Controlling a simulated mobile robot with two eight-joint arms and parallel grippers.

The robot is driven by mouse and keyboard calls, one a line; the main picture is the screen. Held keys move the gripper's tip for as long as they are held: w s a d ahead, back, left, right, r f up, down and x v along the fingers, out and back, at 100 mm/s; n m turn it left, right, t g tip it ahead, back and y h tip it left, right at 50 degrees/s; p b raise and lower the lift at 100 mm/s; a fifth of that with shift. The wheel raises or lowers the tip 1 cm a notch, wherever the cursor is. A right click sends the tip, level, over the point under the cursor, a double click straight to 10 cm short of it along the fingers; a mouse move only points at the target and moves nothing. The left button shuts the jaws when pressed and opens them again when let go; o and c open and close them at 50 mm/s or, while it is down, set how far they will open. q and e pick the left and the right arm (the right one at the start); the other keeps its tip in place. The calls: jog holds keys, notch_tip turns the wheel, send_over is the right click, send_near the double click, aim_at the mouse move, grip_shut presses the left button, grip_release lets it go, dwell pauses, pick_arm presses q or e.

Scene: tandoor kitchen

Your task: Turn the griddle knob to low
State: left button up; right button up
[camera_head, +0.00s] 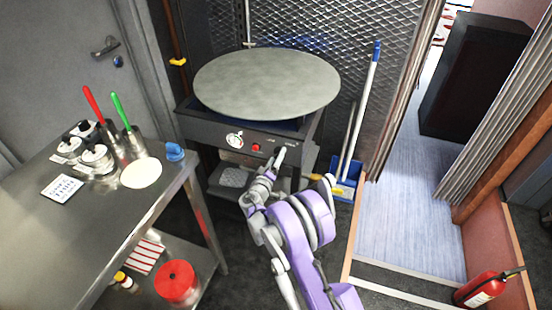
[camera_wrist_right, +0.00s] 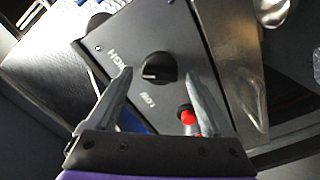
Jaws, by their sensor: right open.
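The griddle (camera_head: 268,82) is a large round grey plate on a dark stand, with a dark front panel (camera_head: 215,127). In the right wrist view its black round knob (camera_wrist_right: 160,68) sits on the panel between the words HIGH and LOW. A white mark on the knob points to the left in that view, on the HIGH side. My right gripper (camera_head: 279,159) is open in front of the right part of the panel. In the wrist view its fingers (camera_wrist_right: 158,78) appear on either side of the knob; contact is not visible. In the head view I cannot make out the knob. My left gripper is out of view.
A red button (camera_head: 256,147) and a white dial (camera_head: 235,139) are on the panel. A steel table (camera_head: 75,235) with jars and red and green handled tools stands at left. A blue-handled broom (camera_head: 366,95) and blue dustpan stand right of the griddle.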

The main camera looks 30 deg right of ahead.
jog(key=shift+w+d, duration=0.1)
grip_shut()
dwell(0.4)
jog(key=shift+n, duration=0.3)
jog(key=shift+f+n+b, duration=0.15)
jog(key=shift+n+b, duration=1.35)
jog(key=shift+n, duration=1.85)
jog(key=shift+f+n+b, duration=0.1)
jog(key=shift+n+b, duration=1.4)
jog(key=shift+n, duration=1.85)
